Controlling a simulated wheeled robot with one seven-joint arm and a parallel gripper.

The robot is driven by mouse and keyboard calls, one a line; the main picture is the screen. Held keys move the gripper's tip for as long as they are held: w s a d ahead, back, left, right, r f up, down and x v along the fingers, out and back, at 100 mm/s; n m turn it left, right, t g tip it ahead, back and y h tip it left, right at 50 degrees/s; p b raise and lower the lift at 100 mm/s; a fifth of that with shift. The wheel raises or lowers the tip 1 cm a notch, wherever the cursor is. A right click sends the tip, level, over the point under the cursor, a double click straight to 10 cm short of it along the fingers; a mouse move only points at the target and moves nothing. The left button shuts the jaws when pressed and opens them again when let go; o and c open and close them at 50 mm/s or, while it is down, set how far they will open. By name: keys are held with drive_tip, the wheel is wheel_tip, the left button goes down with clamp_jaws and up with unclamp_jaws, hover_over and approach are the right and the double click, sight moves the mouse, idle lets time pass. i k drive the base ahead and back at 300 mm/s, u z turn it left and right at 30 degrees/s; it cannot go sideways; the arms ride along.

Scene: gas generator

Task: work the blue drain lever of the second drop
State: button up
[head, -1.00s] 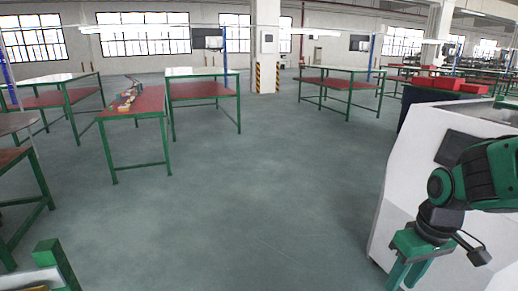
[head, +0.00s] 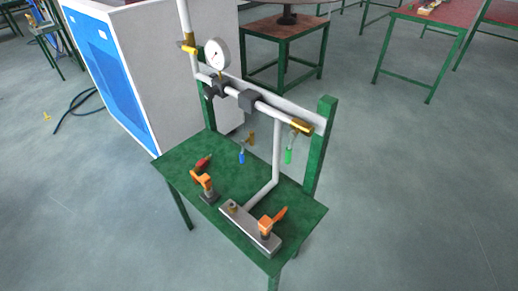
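A small blue lever (head: 242,157) hangs below the middle of a grey horizontal pipe (head: 270,108), near a small brass fitting (head: 251,138). I cannot tell from this view which drop it belongs to. A green lever (head: 288,156) hangs to its right, under the brass end (head: 301,127) of the pipe. A red lever (head: 203,162) sits lower left, close to the green table top. A white round gauge (head: 217,53) stands above the pipe. My gripper is not in view.
The pipework stands on a green table (head: 180,158) with green posts (head: 320,150). Two orange-handled fittings (head: 203,181) (head: 272,222) stand on it. A white and blue cabinet (head: 165,65) is behind left. Floor on the right is clear; a dark hose (head: 75,110) lies at left.

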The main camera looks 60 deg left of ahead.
sight(242, 154)
drive_tip(key=u, duration=2.15)
drive_tip(key=i, duration=0.65)
